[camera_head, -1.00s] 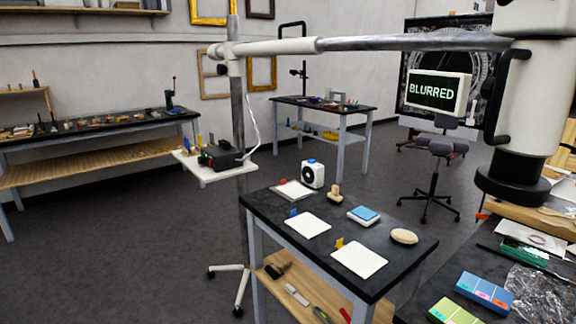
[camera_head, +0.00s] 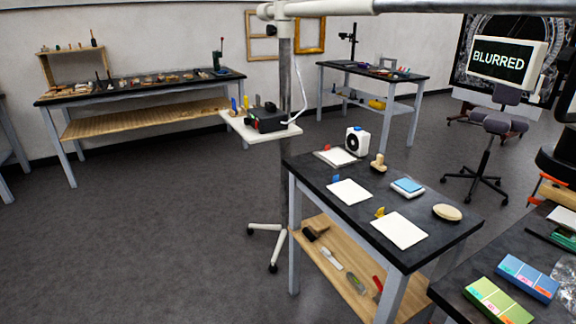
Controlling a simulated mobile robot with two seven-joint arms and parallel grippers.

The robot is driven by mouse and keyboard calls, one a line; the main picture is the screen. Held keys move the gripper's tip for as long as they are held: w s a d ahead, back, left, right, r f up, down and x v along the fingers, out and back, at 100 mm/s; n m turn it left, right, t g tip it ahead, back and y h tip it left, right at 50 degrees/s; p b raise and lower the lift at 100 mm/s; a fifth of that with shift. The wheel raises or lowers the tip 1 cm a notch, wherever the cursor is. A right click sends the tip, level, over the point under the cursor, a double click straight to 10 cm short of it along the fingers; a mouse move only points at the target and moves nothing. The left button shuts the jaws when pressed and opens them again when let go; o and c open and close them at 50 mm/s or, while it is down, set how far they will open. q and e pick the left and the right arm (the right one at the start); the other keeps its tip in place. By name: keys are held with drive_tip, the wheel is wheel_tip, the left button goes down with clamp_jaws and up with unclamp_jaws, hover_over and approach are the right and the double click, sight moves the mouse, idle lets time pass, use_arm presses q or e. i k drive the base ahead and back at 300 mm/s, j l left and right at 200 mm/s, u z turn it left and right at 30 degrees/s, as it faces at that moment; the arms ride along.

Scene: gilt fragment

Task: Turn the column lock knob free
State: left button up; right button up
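A metal column (camera_head: 286,80) stands upright behind the small black-topped bench. A white clamp joint (camera_head: 283,10) sits on it at the top edge of the head view, partly cut off, with a horizontal boom (camera_head: 345,6) running right from it. A small dark part (camera_head: 270,30) shows at the clamp's left side; I cannot tell whether it is the lock knob. Neither of my grippers is in view.
The black-topped bench (camera_head: 335,215) holds white sheets and small items. A white shelf (camera_head: 240,124) with a black box (camera_head: 266,119) is on the column. A monitor (camera_head: 507,62) reads "BLURRED". A stool (camera_head: 490,150) stands right. Floor at left is clear.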

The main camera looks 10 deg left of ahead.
sight(271, 30)
drive_tip(key=i+j+u, duration=0.15)
drive_tip(key=i+j, duration=0.55)
drive_tip(key=i+j+u, duration=0.15)
drive_tip(key=i+j, duration=0.5)
drive_tip(key=i, duration=0.2)
